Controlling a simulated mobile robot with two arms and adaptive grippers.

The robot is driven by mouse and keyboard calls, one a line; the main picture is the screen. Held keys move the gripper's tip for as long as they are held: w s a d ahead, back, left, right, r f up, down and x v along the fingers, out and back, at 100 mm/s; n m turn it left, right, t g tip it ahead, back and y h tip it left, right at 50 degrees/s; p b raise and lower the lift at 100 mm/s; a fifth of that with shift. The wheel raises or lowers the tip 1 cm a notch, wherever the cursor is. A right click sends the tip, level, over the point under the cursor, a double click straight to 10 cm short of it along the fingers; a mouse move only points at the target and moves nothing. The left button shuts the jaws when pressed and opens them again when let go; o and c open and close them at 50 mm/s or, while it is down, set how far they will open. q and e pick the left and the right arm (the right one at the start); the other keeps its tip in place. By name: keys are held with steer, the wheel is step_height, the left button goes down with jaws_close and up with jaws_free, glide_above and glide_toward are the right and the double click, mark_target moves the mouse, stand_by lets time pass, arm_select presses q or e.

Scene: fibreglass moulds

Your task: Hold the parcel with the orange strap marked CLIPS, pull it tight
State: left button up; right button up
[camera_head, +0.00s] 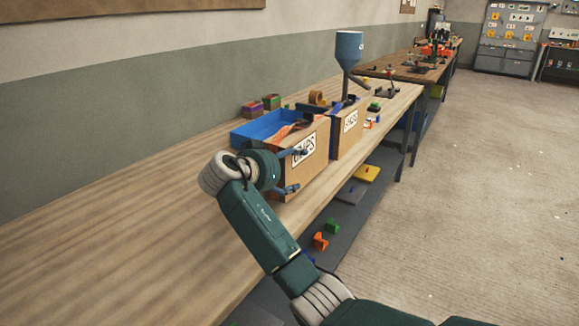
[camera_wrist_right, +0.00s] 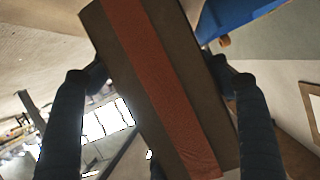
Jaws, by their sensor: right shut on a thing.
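The brown cardboard parcel marked CLIPS (camera_head: 314,170) stands near the front edge of the long wooden bench in the head view. Its label faces the aisle, and an orange strap (camera_head: 288,130) shows on its top. My right gripper (camera_head: 294,172) is at the near side of the parcel, with its fingers across the labelled face. In the right wrist view the parcel (camera_wrist_right: 120,75) lies between the two dark fingers (camera_wrist_right: 160,95), with the orange-red strap (camera_wrist_right: 155,80) running along it. The gripper is shut on the parcel. My left gripper is not in view.
A second labelled box (camera_head: 349,128) stands just behind the parcel. A blue bin (camera_head: 250,130) is at its left. A hopper on a stand (camera_head: 349,50) rises further back. The near bench (camera_head: 110,230) is clear. Coloured pieces lie on the lower shelf.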

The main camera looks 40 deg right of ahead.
steer(key=shift+f+b, duration=0.4)
steer(key=shift+f, duration=0.25)
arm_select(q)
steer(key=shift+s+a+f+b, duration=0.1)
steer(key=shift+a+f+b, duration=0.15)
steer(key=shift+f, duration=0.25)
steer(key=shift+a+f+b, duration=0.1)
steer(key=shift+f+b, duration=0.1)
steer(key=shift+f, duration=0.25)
arm_select(e)
steer(key=shift+f, duration=0.7)
steer(key=shift+f, duration=0.2)
steer(key=shift+f, duration=0.1)
